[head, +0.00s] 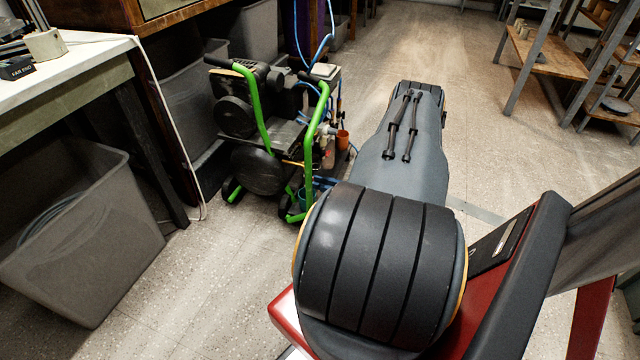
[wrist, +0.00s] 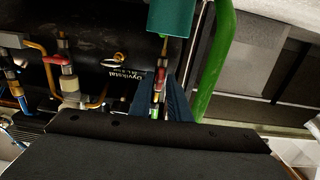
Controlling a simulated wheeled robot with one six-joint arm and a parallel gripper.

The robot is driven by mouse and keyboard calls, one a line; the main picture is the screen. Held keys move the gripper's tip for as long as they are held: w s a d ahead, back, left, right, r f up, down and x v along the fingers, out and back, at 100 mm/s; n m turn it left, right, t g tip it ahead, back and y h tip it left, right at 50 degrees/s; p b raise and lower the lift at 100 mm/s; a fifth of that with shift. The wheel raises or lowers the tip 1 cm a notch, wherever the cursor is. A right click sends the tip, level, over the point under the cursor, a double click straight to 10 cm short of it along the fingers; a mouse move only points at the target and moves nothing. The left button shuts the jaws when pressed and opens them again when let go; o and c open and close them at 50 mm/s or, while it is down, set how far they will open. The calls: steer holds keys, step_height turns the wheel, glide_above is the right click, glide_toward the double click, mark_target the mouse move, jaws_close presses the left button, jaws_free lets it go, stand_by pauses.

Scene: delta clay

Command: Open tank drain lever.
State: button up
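The air compressor, with green tube handles (head: 252,105), stands on the floor left of my arm in the head view. Its black tank (wrist: 100,35) fills the upper left of the wrist view, with pale lettering on it. A small red lever-like part (wrist: 160,77) with brass fittings shows beside the tank; I take it to be the drain lever. My gripper (wrist: 159,82) has its two dark blue fingers on either side of this part, apart from each other. Contact with it is not clear.
A green tube (wrist: 220,60) runs close to the right of my fingers, and a teal cylinder (wrist: 171,14) is just above. Copper pipes (wrist: 95,92) lie to the left. A grey bin (head: 85,235) and a workbench (head: 70,65) stand left; open floor lies beyond.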

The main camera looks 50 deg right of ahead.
steer(key=shift+o, duration=0.6)
steer(key=p+v, duration=0.1)
steer(key=v, duration=0.6)
steer(key=shift+s+p, duration=0.3)
steer(key=shift+s, duration=0.05)
steer(key=shift+d, duration=0.1)
